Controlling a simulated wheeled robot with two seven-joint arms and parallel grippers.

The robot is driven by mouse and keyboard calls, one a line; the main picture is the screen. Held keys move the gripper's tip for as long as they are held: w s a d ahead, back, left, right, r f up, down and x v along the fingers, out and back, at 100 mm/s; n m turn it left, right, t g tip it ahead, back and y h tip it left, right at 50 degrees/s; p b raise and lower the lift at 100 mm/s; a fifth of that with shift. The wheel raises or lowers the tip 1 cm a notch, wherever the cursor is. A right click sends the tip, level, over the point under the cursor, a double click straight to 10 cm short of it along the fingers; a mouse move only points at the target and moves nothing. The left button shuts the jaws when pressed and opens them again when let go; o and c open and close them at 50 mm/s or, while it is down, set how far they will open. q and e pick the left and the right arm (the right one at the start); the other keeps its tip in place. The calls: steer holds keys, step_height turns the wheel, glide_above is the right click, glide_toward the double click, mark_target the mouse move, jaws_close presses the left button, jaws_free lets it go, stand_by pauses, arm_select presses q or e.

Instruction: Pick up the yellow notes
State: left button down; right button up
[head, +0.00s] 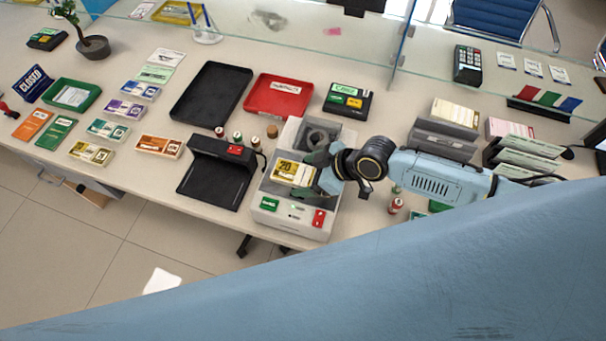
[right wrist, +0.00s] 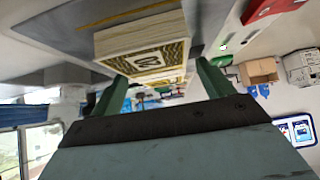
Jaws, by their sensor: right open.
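A yellow note bundle marked 20 (head: 292,171) lies on the tray of a grey note-counting machine (head: 292,222). In the right wrist view the bundle (right wrist: 150,45) is just ahead of my fingers, its stacked edge facing them. My right gripper (head: 319,168) is at the bundle's right side in the head view. Its green fingers (right wrist: 160,80) stand apart, one towards each side of the bundle; I cannot tell whether they touch it. Another yellowish bundle (head: 91,152) lies on the counter at the left. My left gripper is out of view.
A black stand (head: 208,188) is left of the machine, with small cylinders behind it. A black tray (head: 211,92) and red tray (head: 277,95) lie behind. Other note bundles fill the left counter. A glass screen (head: 300,48) runs along the back.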

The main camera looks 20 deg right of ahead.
steer(key=c, duration=1.2)
